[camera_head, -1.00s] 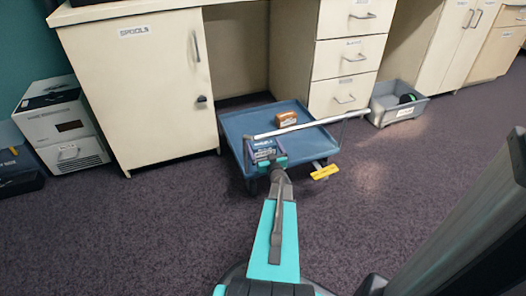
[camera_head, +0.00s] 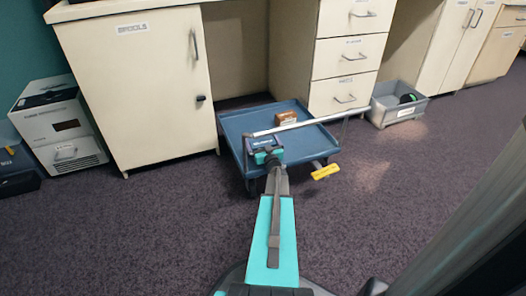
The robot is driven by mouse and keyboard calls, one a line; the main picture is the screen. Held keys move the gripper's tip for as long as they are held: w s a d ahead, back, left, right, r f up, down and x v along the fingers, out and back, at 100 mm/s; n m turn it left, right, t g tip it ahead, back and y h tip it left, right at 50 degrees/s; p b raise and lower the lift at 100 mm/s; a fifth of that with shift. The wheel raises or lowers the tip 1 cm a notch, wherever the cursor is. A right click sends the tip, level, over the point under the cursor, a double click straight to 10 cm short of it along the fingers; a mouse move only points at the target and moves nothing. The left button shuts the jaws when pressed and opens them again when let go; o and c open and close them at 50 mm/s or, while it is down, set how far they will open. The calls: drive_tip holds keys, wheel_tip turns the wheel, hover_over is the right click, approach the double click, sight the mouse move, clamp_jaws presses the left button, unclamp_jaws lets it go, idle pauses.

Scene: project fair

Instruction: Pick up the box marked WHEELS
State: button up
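A small dark blue box (camera_head: 259,143) with a pale label sits at the near left of the blue cart (camera_head: 236,128), in line with the end of my arm. Its lettering is too small to read for certain. My gripper (camera_head: 272,158) is at the near side of this box, overlapping it in the picture. The fingers are too small and partly hidden, so I cannot tell whether they are open or shut on it. A small brown box (camera_head: 286,118) with a pale label lies farther back on the cart.
A silver handle bar (camera_head: 312,122) crosses above the cart. A grey bin (camera_head: 397,105) stands on the floor at right. Cabinets (camera_head: 145,85) stand behind. The carpet in front is clear.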

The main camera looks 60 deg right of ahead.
idle(0.4)
drive_tip(key=c, duration=0.8)
drive_tip(key=shift+c, duration=0.2)
drive_tip(key=shift+a+r, duration=0.1)
drive_tip(key=shift+r, duration=0.05)
drive_tip(key=shift+s+a+r+p, duration=0.2)
drive_tip(key=shift+s+r+p, duration=0.1)
drive_tip(key=shift+r+p, duration=0.1)
drive_tip(key=s+a+r+p, duration=0.5)
drive_tip(key=s+a+r, duration=0.2)
drive_tip(key=s, duration=0.3)
drive_tip(key=shift+a, duration=0.8)
